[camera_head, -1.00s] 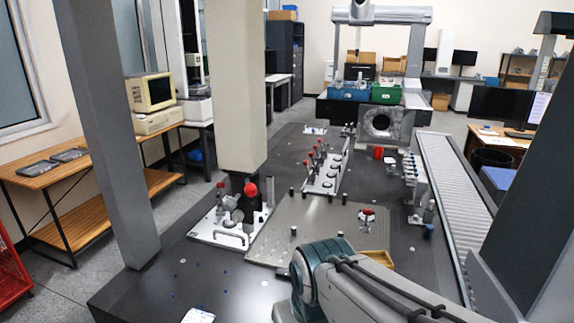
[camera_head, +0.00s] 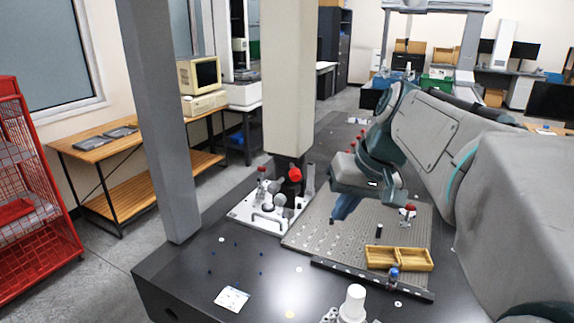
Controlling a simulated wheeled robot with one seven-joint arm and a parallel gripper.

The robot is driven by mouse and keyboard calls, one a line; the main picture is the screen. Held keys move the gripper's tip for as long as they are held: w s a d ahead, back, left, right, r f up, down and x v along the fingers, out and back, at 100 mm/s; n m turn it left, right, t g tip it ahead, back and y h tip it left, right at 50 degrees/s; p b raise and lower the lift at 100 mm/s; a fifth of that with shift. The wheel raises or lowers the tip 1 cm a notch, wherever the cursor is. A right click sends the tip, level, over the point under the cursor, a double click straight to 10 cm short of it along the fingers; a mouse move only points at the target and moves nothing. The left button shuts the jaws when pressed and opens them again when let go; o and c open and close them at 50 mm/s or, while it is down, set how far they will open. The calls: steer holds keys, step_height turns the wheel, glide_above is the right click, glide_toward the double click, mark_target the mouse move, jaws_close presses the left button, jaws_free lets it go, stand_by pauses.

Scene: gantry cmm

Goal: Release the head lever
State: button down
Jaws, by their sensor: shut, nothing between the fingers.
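A red ball knob (camera_head: 295,174) sits at the foot of the beige vertical column (camera_head: 288,80), above a white fixture plate (camera_head: 240,212). It looks like the end of the head lever, but its shaft and the dark head behind it are too small to make out. My gripper (camera_head: 340,212) points down over the perforated grey plate, to the right of the red knob and apart from it. Its blue fingers are shut and empty. My arm hides part of the table behind it.
A wooden tray (camera_head: 399,270) and a dark bar (camera_head: 370,280) lie at the plate's front edge. A red-topped clamp (camera_head: 408,211) stands on the plate's right. A grey pillar (camera_head: 160,120) rises at left. The front left tabletop is mostly clear.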

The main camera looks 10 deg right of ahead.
mark_target(290, 163)
steer(key=w+d+r+n+y, duration=0.1)
steer(key=w+d+r, duration=0.1)
steer(key=r, duration=0.4)
steer(key=w+d+r+t+y, duration=0.1)
steer(key=w+d+r, duration=0.2)
steer(key=r, duration=0.2)
steer(key=shift+w+d+r+n, duration=0.2)
steer(key=shift+d+r+n, duration=0.15)
steer(key=shift+n, duration=0.05)
steer(key=shift+f, duration=0.1)
steer(key=w+a+f, duration=0.4)
steer(key=a+f, duration=0.3)
steer(key=a, duration=0.1)
steer(key=shift+a+f+p, duration=0.3)
steer(key=shift+a+f, duration=0.05)
steer(key=shift+a, duration=0.15)
